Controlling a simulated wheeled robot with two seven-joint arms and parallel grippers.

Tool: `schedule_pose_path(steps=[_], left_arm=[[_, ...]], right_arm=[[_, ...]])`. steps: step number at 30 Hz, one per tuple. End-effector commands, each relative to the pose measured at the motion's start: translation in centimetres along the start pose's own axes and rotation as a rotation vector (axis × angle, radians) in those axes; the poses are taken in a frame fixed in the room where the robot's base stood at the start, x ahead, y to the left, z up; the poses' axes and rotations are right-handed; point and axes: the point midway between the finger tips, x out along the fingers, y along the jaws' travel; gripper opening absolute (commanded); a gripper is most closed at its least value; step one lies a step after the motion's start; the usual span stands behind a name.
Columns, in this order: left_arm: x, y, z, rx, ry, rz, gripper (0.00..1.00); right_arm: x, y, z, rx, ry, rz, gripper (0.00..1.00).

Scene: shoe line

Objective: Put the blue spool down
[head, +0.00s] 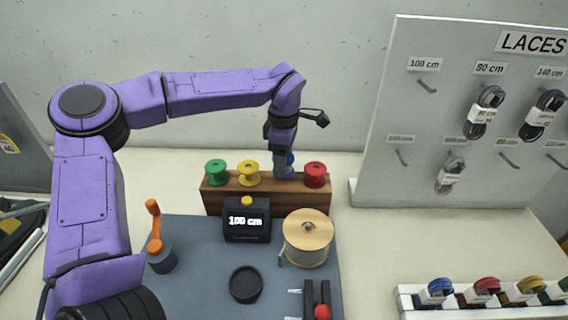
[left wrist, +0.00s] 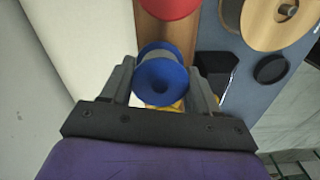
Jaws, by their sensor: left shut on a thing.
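The blue spool (left wrist: 161,78) is between the two fingers of my left gripper (left wrist: 162,85) in the left wrist view. The gripper is shut on it. In the head view my left gripper (head: 285,160) points down over the wooden rack (head: 265,198), and the blue spool (head: 291,160) is mostly hidden behind its fingers. It sits in line between the yellow spool (head: 248,172) and the red spool (head: 315,174). I cannot tell whether the blue spool touches the rack. My right gripper is not in view.
A green spool (head: 216,172) stands at the rack's left end. In front are a display box (head: 247,222) reading 100 cm, a large wooden reel (head: 307,240), a black round dish (head: 246,285) and an orange-handled tool (head: 155,230). A lace board (head: 450,120) stands at right.

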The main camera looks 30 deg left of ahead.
Motion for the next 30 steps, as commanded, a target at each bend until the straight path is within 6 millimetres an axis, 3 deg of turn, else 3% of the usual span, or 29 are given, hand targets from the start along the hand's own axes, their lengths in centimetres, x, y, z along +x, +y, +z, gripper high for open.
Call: schedule_pose_path(steps=[4,14,15,16,26,30], left_arm=[[2.3,-0.2,0.1,0.003,0.000,-0.004,0.21],[2.8,-0.2,0.1,0.002,-0.001,-0.002,0.21],[2.7,-0.2,0.1,0.002,-0.002,-0.001,0.73],[2.7,-0.2,0.1,0.002,-0.002,-0.001,0.83],[2.4,-0.2,0.2,0.002,-0.002,-0.001,0.86],[0.3,-0.1,0.2,0.002,-0.003,0.003,0.86]], right_arm=[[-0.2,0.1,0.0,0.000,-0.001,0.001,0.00],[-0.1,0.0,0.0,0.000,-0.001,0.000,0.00],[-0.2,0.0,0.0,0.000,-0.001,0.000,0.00],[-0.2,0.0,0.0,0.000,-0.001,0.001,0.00],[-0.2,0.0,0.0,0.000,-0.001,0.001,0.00],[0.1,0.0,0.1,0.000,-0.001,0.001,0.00]])
